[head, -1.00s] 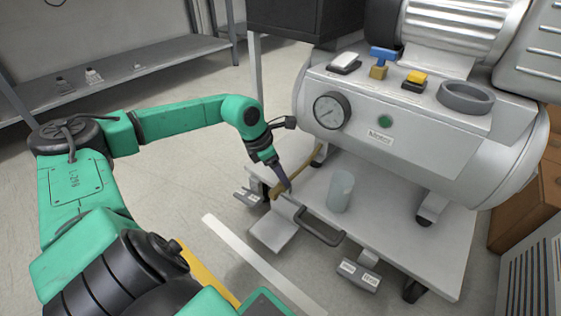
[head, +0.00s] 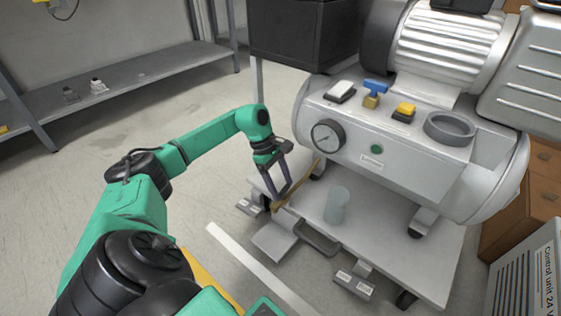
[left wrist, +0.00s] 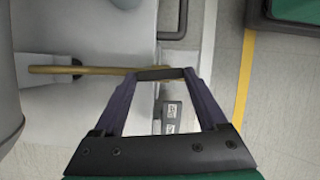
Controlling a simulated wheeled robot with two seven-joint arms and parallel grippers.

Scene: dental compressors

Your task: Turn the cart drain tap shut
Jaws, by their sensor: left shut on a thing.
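The drain tap sits at the low near-left edge of the cart, at the end of a thin brass-brown pipe (head: 296,191) that comes down from under the tank. In the left wrist view the pipe (left wrist: 75,70) runs in from the left to a short dark bar (left wrist: 160,74), which looks like the tap's handle. My left gripper (head: 274,202) points down at this spot. Its two fingers, also in the left wrist view (left wrist: 160,76), are shut on the dark bar, which lies across between the tips. The tap's body is mostly hidden. My right gripper is out of view.
The grey tank (head: 400,160) carries a gauge (head: 328,135) and a blue-handled valve (head: 375,88). A translucent cup (head: 337,205) stands on the cart deck (head: 390,255). Floor at left is clear.

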